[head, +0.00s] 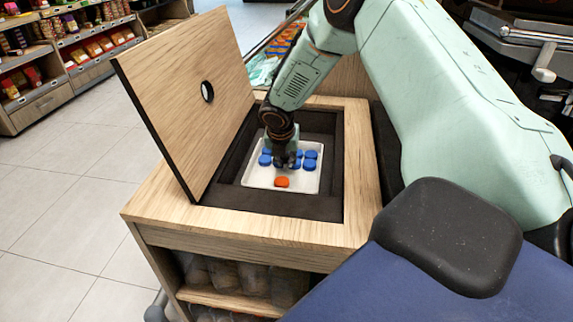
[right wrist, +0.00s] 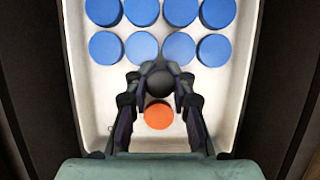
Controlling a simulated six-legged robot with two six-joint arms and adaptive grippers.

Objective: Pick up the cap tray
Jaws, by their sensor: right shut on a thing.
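The cap tray (head: 254,182) is a white tray in the dark recess of a wooden cabinet; it also shows in the right wrist view (right wrist: 84,75). Several blue caps (head: 310,155) stand in rows in it, with one orange cap (head: 282,182) at the near end. My right gripper (head: 283,162) reaches down over the tray's middle. In the right wrist view its fingers close around a dark round knob (right wrist: 160,84) between the blue caps and the orange cap (right wrist: 159,115). I cannot tell whether the tray is off the recess floor. My left gripper is not in view.
The cabinet's wooden lid (head: 185,95) stands open on the left, beside the recess. The cabinet's wooden rim (head: 240,222) surrounds the recess. Filled bags sit on a shelf below (head: 228,275). Store shelves (head: 65,45) stand far left, with open tiled floor between.

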